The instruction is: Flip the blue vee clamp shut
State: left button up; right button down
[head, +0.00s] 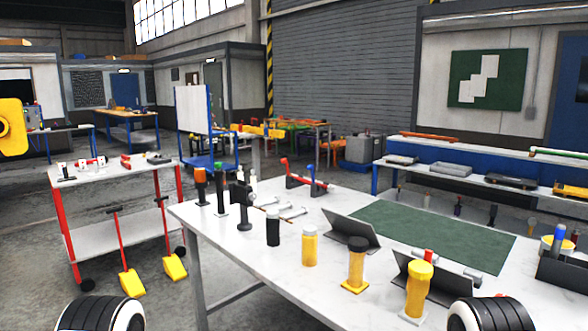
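I cannot make out the blue vee clamp for certain. A small fixture with a red bar (302,181) stands at the back of the near white table (238,276). Neither of my grippers is in view; only rounded black and white parts of my arms show at the bottom left and bottom right.
Several black and yellow cylinders, including a yellow one (309,246), stand along the table's near side. A dark box (565,272) stands at the right. A red-legged cart (110,178) is at left.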

aim_at(311, 167)
jog(key=i+j, duration=0.4)
jog(key=j, duration=0.2)
jog(key=i+j, duration=0.35)
jog(key=j, duration=0.2)
jog(key=i+j, duration=0.4)
jog(key=j, duration=0.2)
jog(key=i+j+u, duration=0.1)
jog(key=i+j, duration=0.3)
jog(key=j, duration=0.2)
